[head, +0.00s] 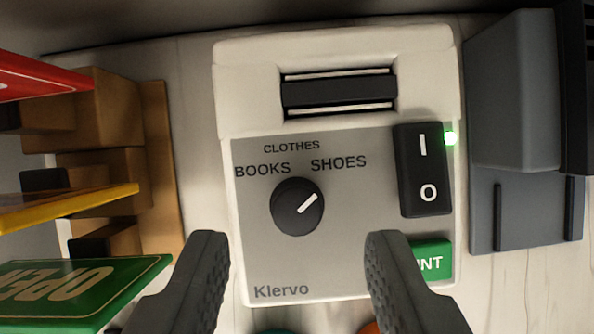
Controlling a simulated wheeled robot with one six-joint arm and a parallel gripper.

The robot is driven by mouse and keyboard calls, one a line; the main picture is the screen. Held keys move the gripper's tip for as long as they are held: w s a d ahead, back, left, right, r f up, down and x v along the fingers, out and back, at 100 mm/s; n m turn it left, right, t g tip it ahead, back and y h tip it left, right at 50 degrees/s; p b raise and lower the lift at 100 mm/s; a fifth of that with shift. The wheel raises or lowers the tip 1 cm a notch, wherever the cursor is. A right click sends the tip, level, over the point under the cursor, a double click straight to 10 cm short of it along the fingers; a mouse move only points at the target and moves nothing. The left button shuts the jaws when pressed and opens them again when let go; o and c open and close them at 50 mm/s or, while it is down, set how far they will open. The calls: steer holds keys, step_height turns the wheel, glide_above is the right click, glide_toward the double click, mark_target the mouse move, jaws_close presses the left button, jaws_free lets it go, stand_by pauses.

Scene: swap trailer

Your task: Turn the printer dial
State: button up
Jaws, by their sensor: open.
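The printer (345,270) is a white box with a grey front panel marked Klervo, in the middle of the head view. Its black round dial (290,218) sits left of centre on the panel; the white pointer aims up and right, toward SHOES. The labels BOOKS, CLOTHES and SHOES stand in an arc above the dial. My gripper (298,255) is open and empty. Its two dark fingers show at the bottom of the view, one on each side of the panel below the dial, and no contact with the dial shows. The right finger hides part of the green button.
A black rocker switch (423,170) marked I and O and a lit green lamp (450,138) are right of the dial. The green button (433,258) is below them. A grey block (512,90) stands at right. Wooden shelving (115,110) and coloured signs (80,285) crowd the left.

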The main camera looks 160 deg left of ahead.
mark_target(297, 208)
steer(key=shift+x, duration=1.35)
jaws_close()
